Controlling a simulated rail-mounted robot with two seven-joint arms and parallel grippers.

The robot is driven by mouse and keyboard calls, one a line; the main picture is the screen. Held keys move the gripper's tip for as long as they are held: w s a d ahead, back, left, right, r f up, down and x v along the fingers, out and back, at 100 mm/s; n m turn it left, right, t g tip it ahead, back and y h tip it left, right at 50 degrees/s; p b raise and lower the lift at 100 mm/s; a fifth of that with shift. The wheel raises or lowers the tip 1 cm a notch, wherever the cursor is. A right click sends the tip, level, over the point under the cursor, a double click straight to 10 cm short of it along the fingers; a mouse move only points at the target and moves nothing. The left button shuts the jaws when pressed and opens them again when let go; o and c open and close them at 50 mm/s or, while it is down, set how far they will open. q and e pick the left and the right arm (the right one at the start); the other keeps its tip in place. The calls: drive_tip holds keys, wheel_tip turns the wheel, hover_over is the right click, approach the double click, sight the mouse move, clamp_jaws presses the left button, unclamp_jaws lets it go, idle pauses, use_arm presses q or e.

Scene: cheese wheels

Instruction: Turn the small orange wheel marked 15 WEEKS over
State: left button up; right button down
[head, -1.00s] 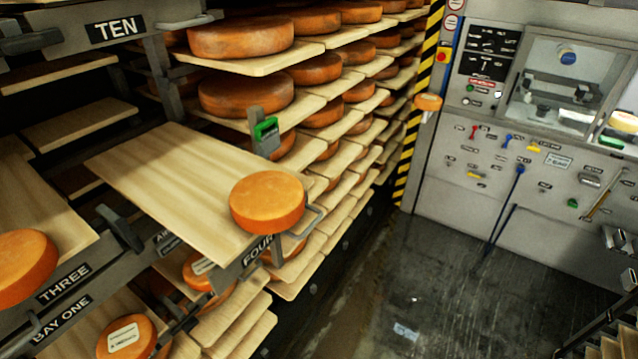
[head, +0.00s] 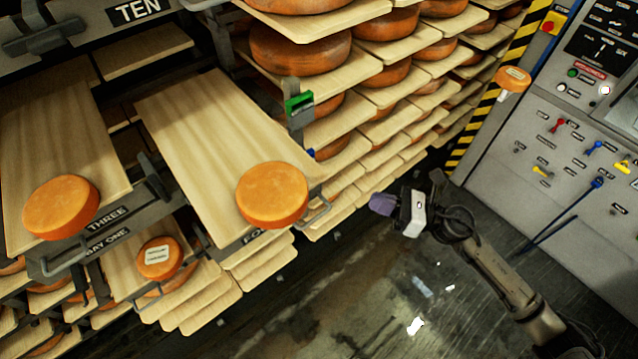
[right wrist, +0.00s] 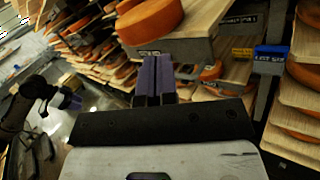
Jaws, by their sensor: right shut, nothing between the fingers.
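Two small orange wheels carry white labels in the head view: one (head: 160,257) lies label up on a lower board beneath the sign BAY ONE, the other (head: 513,80) is by the striped post. Their print is too small to read, so I cannot tell which is marked 15 WEEKS. My right gripper (head: 383,204) is shut and empty, over the floor to the right of the pulled-out boards. In the right wrist view its purple fingers (right wrist: 153,80) are together, below a plain wheel (right wrist: 150,20). My left gripper (right wrist: 68,101) shows small at the left there; its jaws are unclear.
Plain orange wheels lie on the FOUR board (head: 215,150), near its front end (head: 272,195), and on the THREE board (head: 60,207). Racks of wheels (head: 300,55) stand behind. A grey control panel (head: 560,150) is at right. The floor (head: 340,290) is open.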

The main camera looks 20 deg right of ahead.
drive_tip(key=w+a+n+g+p, duration=0.3)
drive_tip(key=w+a+p, duration=0.3)
drive_tip(key=a, duration=0.5)
drive_tip(key=shift+w+a+r+n+p, duration=0.25)
drive_tip(key=shift+n+p, duration=0.3)
drive_tip(key=shift+n, duration=0.15)
drive_tip(key=shift+f, duration=0.1)
drive_tip(key=shift+b+x, duration=0.6)
drive_tip(key=shift+x, duration=0.3)
drive_tip(key=shift+s, duration=0.1)
